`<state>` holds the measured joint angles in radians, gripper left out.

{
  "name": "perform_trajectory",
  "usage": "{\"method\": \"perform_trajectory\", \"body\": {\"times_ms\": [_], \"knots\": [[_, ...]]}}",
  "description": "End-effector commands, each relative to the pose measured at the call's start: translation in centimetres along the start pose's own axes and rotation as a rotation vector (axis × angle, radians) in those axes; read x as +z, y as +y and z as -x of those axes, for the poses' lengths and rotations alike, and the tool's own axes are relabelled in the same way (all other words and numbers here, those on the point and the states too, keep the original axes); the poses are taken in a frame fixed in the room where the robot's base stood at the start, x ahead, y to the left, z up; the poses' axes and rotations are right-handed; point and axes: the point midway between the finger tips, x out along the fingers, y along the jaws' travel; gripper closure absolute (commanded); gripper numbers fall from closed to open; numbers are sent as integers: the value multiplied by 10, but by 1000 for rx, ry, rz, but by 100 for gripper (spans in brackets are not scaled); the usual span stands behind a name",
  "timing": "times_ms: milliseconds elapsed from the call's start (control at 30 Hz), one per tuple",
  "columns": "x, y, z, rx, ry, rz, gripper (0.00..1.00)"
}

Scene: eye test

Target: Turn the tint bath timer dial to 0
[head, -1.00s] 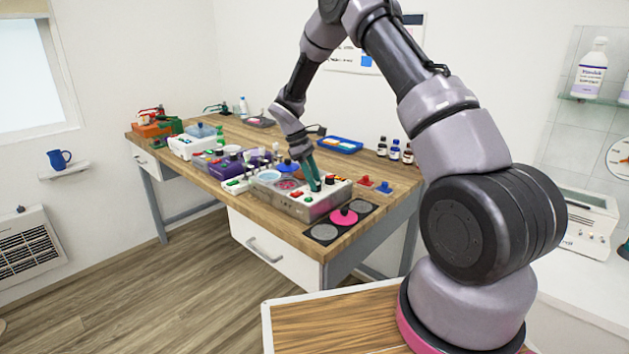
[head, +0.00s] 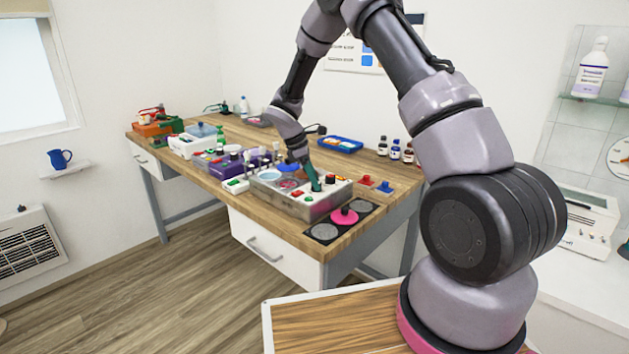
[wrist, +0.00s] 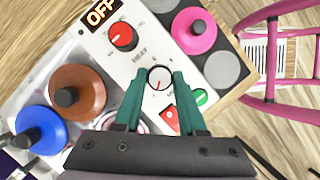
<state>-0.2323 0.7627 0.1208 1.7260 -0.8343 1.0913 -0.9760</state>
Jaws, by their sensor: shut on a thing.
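The tint bath (head: 313,208) is a metal box with a white control panel on the wooden bench. In the wrist view, its timer dial (wrist: 160,77) is a small pale round knob with a dark rim and a red mark. The mark points toward the lower left of that picture; the scale figures are too small to read. My gripper (wrist: 159,79) has one teal finger on each side of the dial and is shut on it. In the head view, my gripper (head: 316,187) is down at the panel and hides the dial.
A red switch (wrist: 171,121) and a green button (wrist: 201,97) are close to the right finger. A pink lid (head: 344,215) lies on the black mat to the right of the bath.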

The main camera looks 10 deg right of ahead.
Motion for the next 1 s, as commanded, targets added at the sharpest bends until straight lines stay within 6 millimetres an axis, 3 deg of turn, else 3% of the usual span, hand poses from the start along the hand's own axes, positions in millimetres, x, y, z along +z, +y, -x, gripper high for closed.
{"method": "perform_trajectory", "body": {"times_ms": [200,233,300,667,767,1000], "knots": [[0,1,1,3,2,0,100],[0,1,1,2,2,0,49],[0,1,1,2,1,0,30],[0,0,4,1,1,-1,30],[0,1,16,2,1,-2,30],[-1,1,64,5,2,-2,30]]}}
